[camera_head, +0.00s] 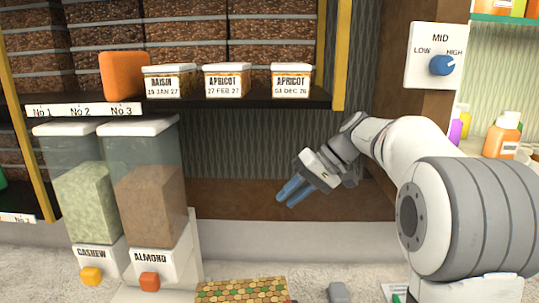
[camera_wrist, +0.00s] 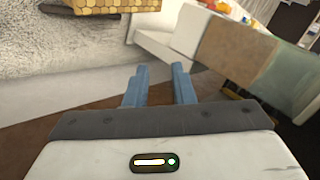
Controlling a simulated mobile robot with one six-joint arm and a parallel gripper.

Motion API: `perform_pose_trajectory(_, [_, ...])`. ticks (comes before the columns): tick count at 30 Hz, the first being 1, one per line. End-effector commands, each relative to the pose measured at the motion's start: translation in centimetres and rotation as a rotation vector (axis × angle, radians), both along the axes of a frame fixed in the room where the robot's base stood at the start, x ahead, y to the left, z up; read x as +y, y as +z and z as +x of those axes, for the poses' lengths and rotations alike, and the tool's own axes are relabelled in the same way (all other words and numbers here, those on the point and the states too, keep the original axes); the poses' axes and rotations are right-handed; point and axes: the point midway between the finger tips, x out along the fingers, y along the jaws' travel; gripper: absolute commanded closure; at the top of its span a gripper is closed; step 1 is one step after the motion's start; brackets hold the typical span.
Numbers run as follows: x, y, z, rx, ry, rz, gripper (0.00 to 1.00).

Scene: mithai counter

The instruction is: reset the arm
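My gripper (camera_head: 291,191) hangs in the air in the middle of the head view, in front of the brown lower board and to the right of the dispensers. Its blue fingers point down and left. In the wrist view my gripper (camera_wrist: 160,88) shows two blue fingers standing apart with nothing between them. My arm comes in from the right side of the head view, bent at the elbow.
Cashew (camera_head: 86,195) and almond (camera_head: 145,200) dispensers stand at left. A shelf (camera_head: 230,100) above bears an orange block (camera_head: 122,76) and several labelled tubs. A patterned box (camera_head: 242,291) lies on the counter below. A dial (camera_head: 441,65) is at upper right.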

Motion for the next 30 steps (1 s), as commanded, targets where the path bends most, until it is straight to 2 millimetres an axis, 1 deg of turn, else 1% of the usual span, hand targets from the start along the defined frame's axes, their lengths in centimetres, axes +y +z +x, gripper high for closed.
perform_pose_trajectory(1, [-0.3,-0.4,-2.1,0.006,-0.035,-0.056,0.78])
perform_pose_trajectory(8, [-3.0,-4.3,-10.7,0.008,-0.206,-0.324,0.78])
perform_pose_trajectory(9, [-3.6,-5.1,-12.2,0.0,-0.234,-0.368,0.78])
perform_pose_trajectory(11, [-4.6,-6.3,-14.5,-0.016,-0.274,-0.43,0.78])
perform_pose_trajectory(12, [-5.2,-7.1,-15.9,-0.029,-0.299,-0.47,0.78])
perform_pose_trajectory(15, [-6.8,-9.3,-19.4,-0.071,-0.355,-0.56,0.78])
perform_pose_trajectory(18, [-8.2,-11.2,-22.1,-0.114,-0.398,-0.63,0.78])
perform_pose_trajectory(21, [-9.1,-12.7,-24.0,-0.15,-0.425,-0.677,0.78])
perform_pose_trajectory(24, [-9.7,-13.7,-25.1,-0.174,-0.442,-0.702,0.78])
perform_pose_trajectory(30, [-10.0,-14.1,-25.5,-0.185,-0.449,-0.715,0.78])
